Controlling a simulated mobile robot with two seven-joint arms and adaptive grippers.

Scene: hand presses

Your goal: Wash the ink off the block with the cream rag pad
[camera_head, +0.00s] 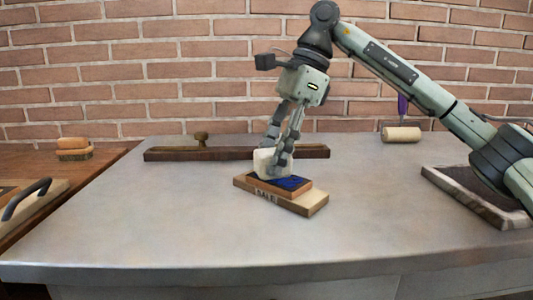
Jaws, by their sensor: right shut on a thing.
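The block (283,202) lies near the middle of the grey table. It has a pale wooden base with letters on its front edge, and a brown raised part with dark blue ink (291,184) on top. The cream rag pad (264,163) is on the block's left part and appears to touch the top. My right gripper (276,150) points down and is shut on the pad. The pad and fingers hide part of the block's top. My left gripper is not in view.
A dark wooden bar with a knob (180,153) lies behind the block. A cream roller (401,134) is at the back right, and a dark framed slab (470,190) at the right. A brush (74,148) and a handled board (30,200) are at left. The table's front (250,250) is clear.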

